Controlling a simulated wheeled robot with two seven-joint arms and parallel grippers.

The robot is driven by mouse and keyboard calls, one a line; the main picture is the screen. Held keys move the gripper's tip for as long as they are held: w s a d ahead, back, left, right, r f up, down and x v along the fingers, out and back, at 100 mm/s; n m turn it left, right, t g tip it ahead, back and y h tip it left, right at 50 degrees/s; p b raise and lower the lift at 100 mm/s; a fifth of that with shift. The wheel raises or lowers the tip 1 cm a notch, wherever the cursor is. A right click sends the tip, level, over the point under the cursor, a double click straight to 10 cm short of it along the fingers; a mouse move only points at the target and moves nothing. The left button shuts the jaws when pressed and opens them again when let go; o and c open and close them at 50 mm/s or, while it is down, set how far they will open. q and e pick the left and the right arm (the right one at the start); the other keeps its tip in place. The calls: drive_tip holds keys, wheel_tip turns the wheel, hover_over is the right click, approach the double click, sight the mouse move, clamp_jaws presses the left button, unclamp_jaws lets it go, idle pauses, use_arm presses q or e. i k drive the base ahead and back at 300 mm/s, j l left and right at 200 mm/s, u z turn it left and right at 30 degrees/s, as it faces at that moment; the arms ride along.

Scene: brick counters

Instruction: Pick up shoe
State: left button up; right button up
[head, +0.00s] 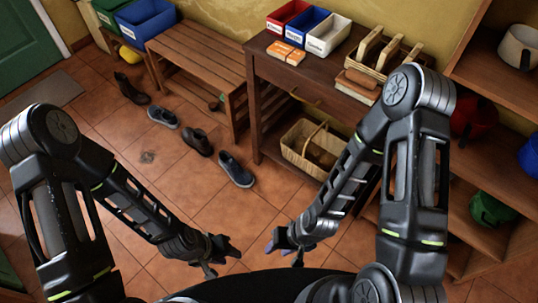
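Several shoes stand in a slanting row on the tiled floor, in front of the wooden bench. A navy shoe with a pale sole (236,169) is nearest, then a brown shoe (196,141), a blue-grey shoe (163,117) and a dark boot (132,89) furthest back. My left gripper (223,260) is at the lower middle, its fingers apart with nothing seen between them.
A slatted bench (200,58) and a dark wooden table (262,75) with coloured bins stand along the wall. A wicker basket (311,148) sits under the table. Shelves (470,215) with pots are at the right. Floor between my grippers and the shoes is clear.

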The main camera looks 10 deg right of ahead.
sight(242, 178)
drive_tip(key=i+j+z, duration=0.25)
drive_tip(key=z, duration=0.15)
drive_tip(key=i+j+z, duration=0.55)
drive_tip(key=j+z, duration=0.25)
drive_tip(key=i+j+z, duration=0.2)
drive_tip(key=j+z, duration=0.2)
